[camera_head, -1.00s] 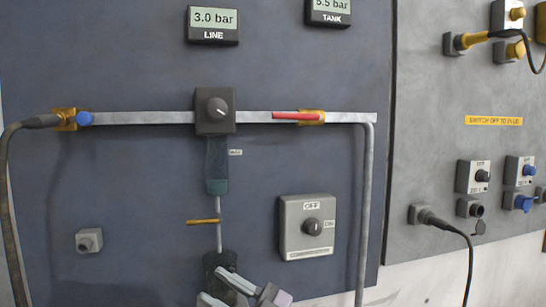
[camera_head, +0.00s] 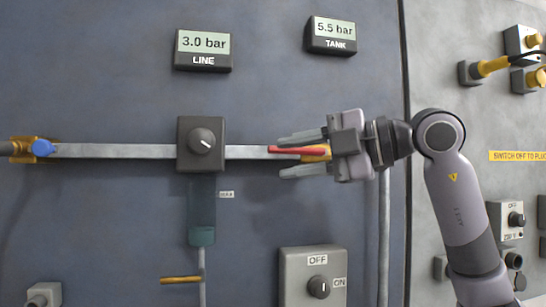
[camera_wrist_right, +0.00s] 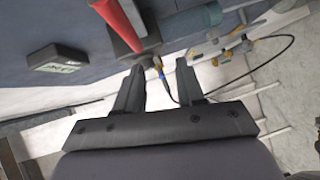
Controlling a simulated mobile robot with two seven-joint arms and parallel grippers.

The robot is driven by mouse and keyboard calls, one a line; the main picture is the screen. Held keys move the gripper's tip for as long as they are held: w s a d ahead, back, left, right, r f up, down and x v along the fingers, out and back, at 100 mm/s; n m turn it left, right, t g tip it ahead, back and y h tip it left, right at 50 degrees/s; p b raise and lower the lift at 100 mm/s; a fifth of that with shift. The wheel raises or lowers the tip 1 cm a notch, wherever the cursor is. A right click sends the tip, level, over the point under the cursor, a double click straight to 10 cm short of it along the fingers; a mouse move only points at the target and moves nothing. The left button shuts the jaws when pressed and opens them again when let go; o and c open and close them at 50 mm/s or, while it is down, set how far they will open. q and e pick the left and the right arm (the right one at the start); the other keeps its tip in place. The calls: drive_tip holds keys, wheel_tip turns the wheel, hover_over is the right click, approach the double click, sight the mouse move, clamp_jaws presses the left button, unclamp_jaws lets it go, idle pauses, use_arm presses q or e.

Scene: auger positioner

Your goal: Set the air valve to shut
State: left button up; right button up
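The air valve is a brass body (camera_head: 318,153) with a red lever (camera_head: 297,151) on the grey pipe. The lever lies level along the pipe, pointing left. My right gripper (camera_head: 282,157) is open in front of the valve, one finger appearing above the lever and one below it. In the right wrist view the gripper (camera_wrist_right: 160,66) is open with nothing gripped. The red lever (camera_wrist_right: 120,22) shows there beyond the left fingertip, not clearly between the fingers. Part of the brass body is hidden behind the gripper. My left gripper is not in view.
A black regulator knob (camera_head: 201,142) sits left of the valve, above a filter bowl (camera_head: 201,215). The LINE display (camera_head: 203,50) reads 3.0 bar, the TANK display (camera_head: 331,35) 5.5 bar. An OFF/ON switch box (camera_head: 297,290) stands below.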

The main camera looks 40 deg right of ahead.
sight(295, 151)
drive_tip(key=s+d+r+m+t+h, duration=0.1)
drive_tip(key=d+r+m+h, duration=0.1)
drive_tip(key=d, duration=0.2)
drive_tip(key=x, duration=0.4)
drive_tip(key=p+x, duration=0.1)
drive_tip(key=x, duration=0.1)
drive_tip(key=shift+w+a, duration=0.2)
drive_tip(key=shift+a, duration=0.2)
clamp_jaws()
